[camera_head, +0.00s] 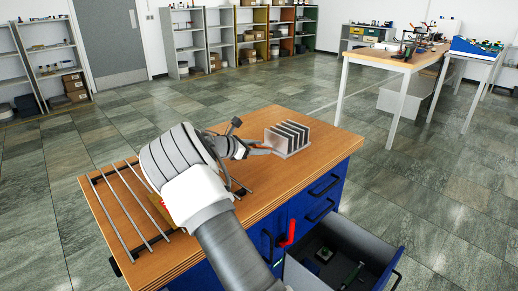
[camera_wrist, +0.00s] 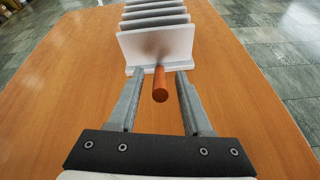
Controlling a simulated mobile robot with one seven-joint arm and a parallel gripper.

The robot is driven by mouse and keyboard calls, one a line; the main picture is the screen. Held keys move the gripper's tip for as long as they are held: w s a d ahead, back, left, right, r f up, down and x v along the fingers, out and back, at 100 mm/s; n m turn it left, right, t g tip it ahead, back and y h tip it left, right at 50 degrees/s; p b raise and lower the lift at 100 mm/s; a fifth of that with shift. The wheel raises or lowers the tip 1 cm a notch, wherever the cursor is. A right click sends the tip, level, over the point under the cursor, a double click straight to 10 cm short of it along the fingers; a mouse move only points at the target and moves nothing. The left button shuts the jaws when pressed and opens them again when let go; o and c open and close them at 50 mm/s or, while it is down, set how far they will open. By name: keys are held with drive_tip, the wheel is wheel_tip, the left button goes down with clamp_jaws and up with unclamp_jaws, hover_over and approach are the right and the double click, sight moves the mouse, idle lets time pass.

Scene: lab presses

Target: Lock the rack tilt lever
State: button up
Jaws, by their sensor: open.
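A light grey rack with several upright plates (camera_head: 289,136) stands on the wooden bench top; it also shows in the wrist view (camera_wrist: 155,44). A short orange-brown rod (camera_wrist: 160,86), which looks like the tilt lever, sticks out from the rack's near face towards my gripper. My gripper (camera_wrist: 160,74) is open, with one finger on each side of the rod. A gap shows on both sides, so the fingers appear not to touch it. In the head view my gripper (camera_head: 258,150) is just left of the rack, and my arm hides part of the bench.
The wooden bench (camera_head: 315,172) has a frame of metal bars (camera_head: 130,212) on its left. A drawer (camera_head: 340,255) stands open at the front, near a red handle (camera_head: 289,232). The bench top right of the rack is clear. Shelves and another table stand farther back.

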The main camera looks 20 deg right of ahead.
drive_tip(key=shift+c, duration=0.2)
clamp_jaws()
idle(1.1)
